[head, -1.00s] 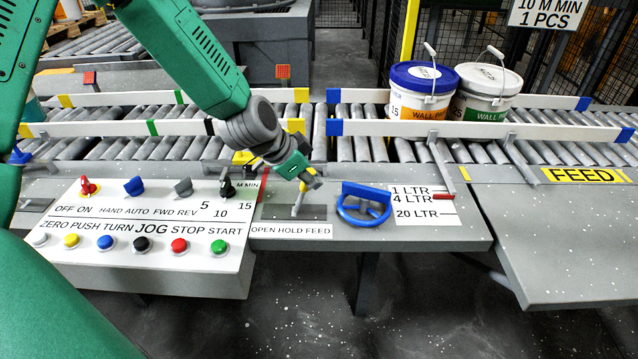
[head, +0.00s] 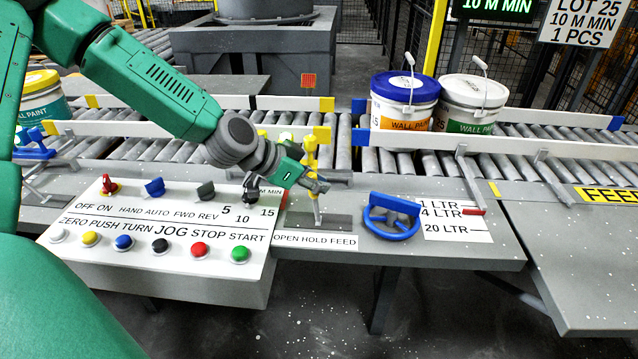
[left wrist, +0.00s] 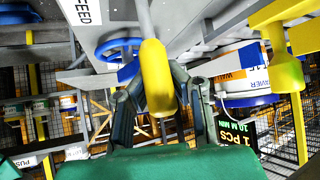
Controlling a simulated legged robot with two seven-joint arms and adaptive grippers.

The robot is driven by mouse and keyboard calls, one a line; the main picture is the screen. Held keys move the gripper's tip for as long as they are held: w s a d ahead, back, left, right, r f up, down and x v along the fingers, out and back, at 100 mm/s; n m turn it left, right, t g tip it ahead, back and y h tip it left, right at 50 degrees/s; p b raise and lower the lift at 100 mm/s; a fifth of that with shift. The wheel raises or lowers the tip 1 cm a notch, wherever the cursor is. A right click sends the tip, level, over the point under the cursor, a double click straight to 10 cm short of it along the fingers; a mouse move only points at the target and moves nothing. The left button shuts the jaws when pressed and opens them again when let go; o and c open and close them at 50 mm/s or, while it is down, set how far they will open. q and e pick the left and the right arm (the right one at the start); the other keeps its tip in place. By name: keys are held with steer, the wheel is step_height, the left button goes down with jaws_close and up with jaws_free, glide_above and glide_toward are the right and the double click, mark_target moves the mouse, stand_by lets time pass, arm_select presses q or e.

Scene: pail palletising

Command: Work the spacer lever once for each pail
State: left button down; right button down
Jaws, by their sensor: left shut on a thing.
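The spacer lever has a yellow grip (head: 311,154) on a pale rod rising from a slot plate marked OPEN HOLD FEED, and it stands nearly upright. My left gripper (head: 317,185) is at the lever, shut on it. In the left wrist view the yellow grip (left wrist: 156,78) lies between my left gripper's fingers (left wrist: 158,105). A blue-lidded pail (head: 404,108) and a white-lidded pail (head: 468,106) stand side by side on the rollers at right. A yellow-lidded teal pail (head: 42,103) is at far left, partly hidden by my arm. My right gripper is out of view.
A control panel (head: 165,225) with several knobs and buttons is left of the lever. A blue handwheel (head: 391,216) is close on its right, beside a litre scale (head: 452,222). White guide rails (head: 540,149) run along the rollers behind.

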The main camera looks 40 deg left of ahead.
arm_select(q)
steer(key=shift+s+d+f, duration=0.2)
steer(key=shift+s+f, duration=0.2)
steer(key=c, duration=1.4)
jaws_free()
steer(key=shift+w+r, duration=0.1)
steer(key=shift+r, duration=0.1)
steer(key=shift+r, duration=0.15)
steer(key=shift+a+r, duration=0.15)
steer(key=v, duration=0.7)
steer(key=shift+c, duration=0.3)
